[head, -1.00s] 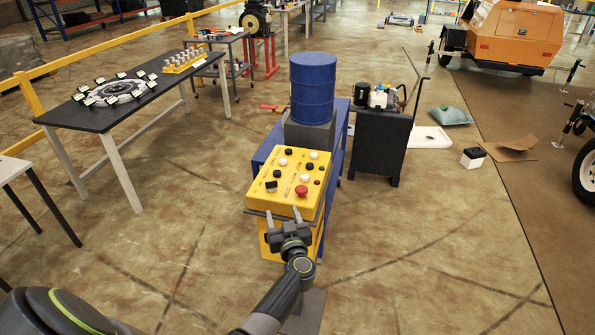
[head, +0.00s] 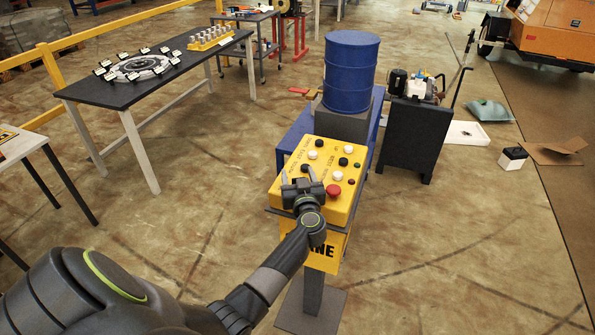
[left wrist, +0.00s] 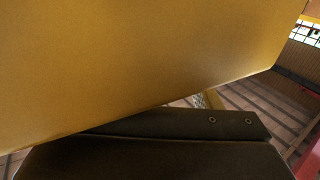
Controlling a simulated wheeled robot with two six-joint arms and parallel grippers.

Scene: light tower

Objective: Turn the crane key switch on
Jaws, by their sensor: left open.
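The yellow crane control panel (head: 327,154) stands on a post and carries black, white, green and red buttons with printed labels. A large red mushroom button (head: 333,190) is at its near right. My left gripper (head: 298,176) is open over the near left part of the panel, fingers pointing away from me. It covers that part of the panel, and I cannot make out the key switch behind it. In the left wrist view a plain yellow surface (left wrist: 130,70) fills the upper part, very close, above a dark part of my gripper. My right gripper is not in view.
A blue barrel (head: 350,72) stands on a grey block just behind the panel. A dark cart (head: 415,135) with machinery is to its right. A black table (head: 140,90) with a ring of labelled parts is at the left.

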